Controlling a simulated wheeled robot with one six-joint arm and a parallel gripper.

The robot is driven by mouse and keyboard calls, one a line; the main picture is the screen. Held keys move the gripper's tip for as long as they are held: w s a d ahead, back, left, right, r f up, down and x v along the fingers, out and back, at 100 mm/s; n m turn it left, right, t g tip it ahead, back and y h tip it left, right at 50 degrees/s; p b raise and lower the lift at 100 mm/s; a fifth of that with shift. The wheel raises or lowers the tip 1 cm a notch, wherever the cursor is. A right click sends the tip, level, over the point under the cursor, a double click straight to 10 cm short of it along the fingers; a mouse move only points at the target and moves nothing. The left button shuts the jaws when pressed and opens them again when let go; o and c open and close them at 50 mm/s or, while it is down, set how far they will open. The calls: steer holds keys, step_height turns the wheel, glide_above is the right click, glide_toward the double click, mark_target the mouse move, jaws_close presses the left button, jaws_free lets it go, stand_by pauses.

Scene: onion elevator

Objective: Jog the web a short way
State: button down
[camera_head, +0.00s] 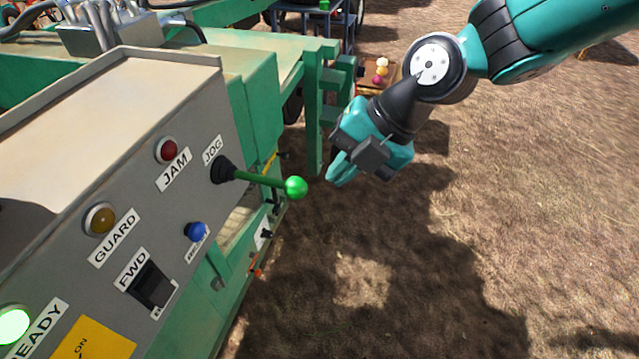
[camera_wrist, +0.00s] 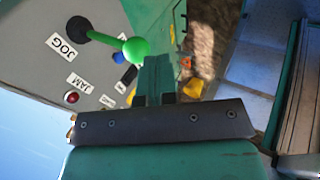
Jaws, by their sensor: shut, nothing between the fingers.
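The JOG lever (camera_head: 262,180) sticks out of the grey control panel (camera_head: 190,130) on a green shaft with a black boot and a green ball knob (camera_head: 296,187). The JOG label (camera_head: 212,150) is beside the boot. My gripper (camera_head: 336,174) is shut and empty, just right of the knob, with a visible gap in the head view. In the wrist view, the green ball knob (camera_wrist: 136,49) appears just left of the shut fingertips (camera_wrist: 157,64). I cannot tell from that view whether they touch. The web itself cannot be clearly made out.
The panel also has a red JAM light (camera_head: 167,150), an amber GUARD light (camera_head: 100,219), a bright READY light (camera_head: 14,325), a blue button (camera_head: 196,232) and a black FWD rocker (camera_head: 150,286). A green machine frame (camera_head: 314,110) stands behind. Open dirt ground lies right.

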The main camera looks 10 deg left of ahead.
steer(key=v, duration=0.5)
steer(key=shift+d+r, duration=0.25)
steer(key=shift+d, duration=0.1)
